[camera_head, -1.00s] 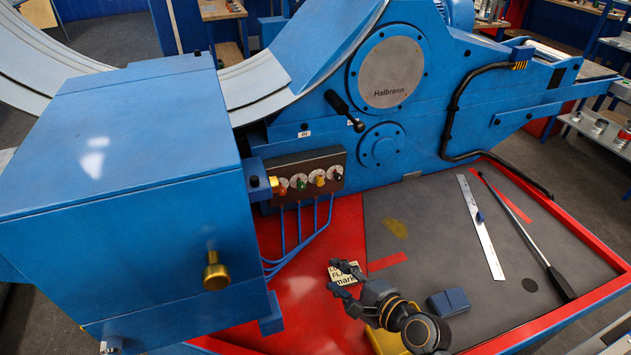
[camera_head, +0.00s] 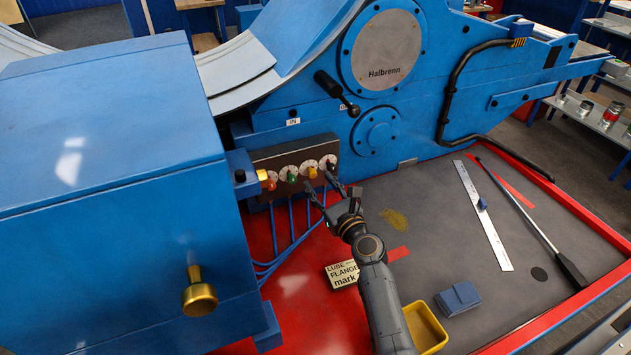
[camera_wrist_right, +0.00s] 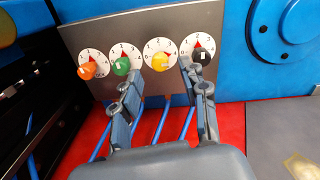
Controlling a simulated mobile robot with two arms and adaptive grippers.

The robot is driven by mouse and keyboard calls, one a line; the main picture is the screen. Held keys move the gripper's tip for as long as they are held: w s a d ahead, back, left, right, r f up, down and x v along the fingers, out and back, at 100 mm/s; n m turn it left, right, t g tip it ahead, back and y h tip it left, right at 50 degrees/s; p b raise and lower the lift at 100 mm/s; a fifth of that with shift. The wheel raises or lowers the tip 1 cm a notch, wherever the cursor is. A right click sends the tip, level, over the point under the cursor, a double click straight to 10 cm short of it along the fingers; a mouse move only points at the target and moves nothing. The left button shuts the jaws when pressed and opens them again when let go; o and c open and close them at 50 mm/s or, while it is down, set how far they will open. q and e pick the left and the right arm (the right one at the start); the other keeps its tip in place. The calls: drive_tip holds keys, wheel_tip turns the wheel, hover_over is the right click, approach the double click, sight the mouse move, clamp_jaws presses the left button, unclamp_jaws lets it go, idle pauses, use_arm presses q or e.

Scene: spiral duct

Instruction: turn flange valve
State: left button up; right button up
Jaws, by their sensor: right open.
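A dark valve panel (camera_head: 262,158) carries a row of knobs on white numbered dials: orange (camera_wrist_right: 87,71), green (camera_wrist_right: 121,66), yellow (camera_wrist_right: 160,62) and black (camera_wrist_right: 202,57). Red marks show on the dials. My right gripper (camera_head: 320,184) is open and empty in front of the panel's right half. In the right wrist view its fingers (camera_wrist_right: 160,76) stand either side of the yellow knob, the right fingertip close to the black one. Contact cannot be told. A card (camera_head: 343,275) reads "LUBE", "FLANGE", "mark"; its last character is unclear. My left gripper is out of view.
A blue box with a brass knob (camera_head: 200,292) stands at the left. A yellow tray (camera_head: 428,330), a blue block (camera_head: 457,298), a steel rule (camera_head: 482,215) and a black-handled bar (camera_head: 572,270) lie on the bench. A black lever (camera_head: 330,86) juts out above the panel.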

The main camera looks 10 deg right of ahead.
sight(314, 176)
drive_tip(key=shift+b+x, duration=0.3)
drive_tip(key=shift+x, duration=0.9)
drive_tip(key=shift+w+a, duration=0.1)
drive_tip(key=shift+w, duration=0.35)
clamp_jaws()
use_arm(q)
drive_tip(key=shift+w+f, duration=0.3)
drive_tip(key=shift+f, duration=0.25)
